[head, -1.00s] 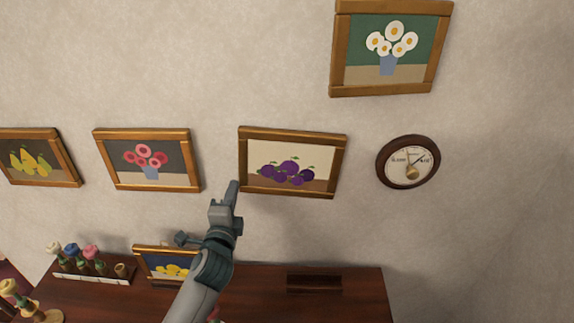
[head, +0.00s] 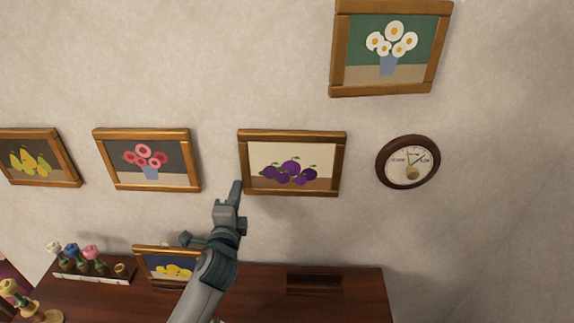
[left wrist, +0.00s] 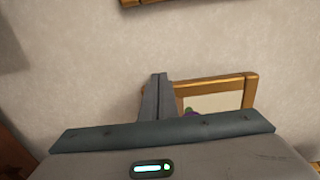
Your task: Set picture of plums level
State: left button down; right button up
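The picture of plums (head: 292,150) hangs on the wall in a gold-brown wooden frame, right of centre in the head view. Its top and bottom edges look about level. My left gripper (head: 237,184) points up at the frame's lower left corner, its fingertips overlapping that corner; I cannot tell whether they touch it. In the left wrist view the fingers (left wrist: 160,77) are pressed together with nothing between them, and the plum picture (left wrist: 215,102) shows partly behind them. My right gripper is not in view.
A flower picture (head: 150,157) and a pear picture (head: 30,157) hang to the left, a daisy picture (head: 390,50) above right. A round dial (head: 408,162) hangs close right. Below, a dark wooden top (head: 350,305) holds a small lemon picture (head: 165,263) and a flower rack (head: 95,276).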

pick_arm(q)
jog(key=shift+a, duration=0.9)
jog(key=shift+a, duration=0.1)
jog(key=s, duration=0.8)
jog(key=shift+a, duration=0.15)
dwell(0.5)
jog(key=shift+f, duration=0.1)
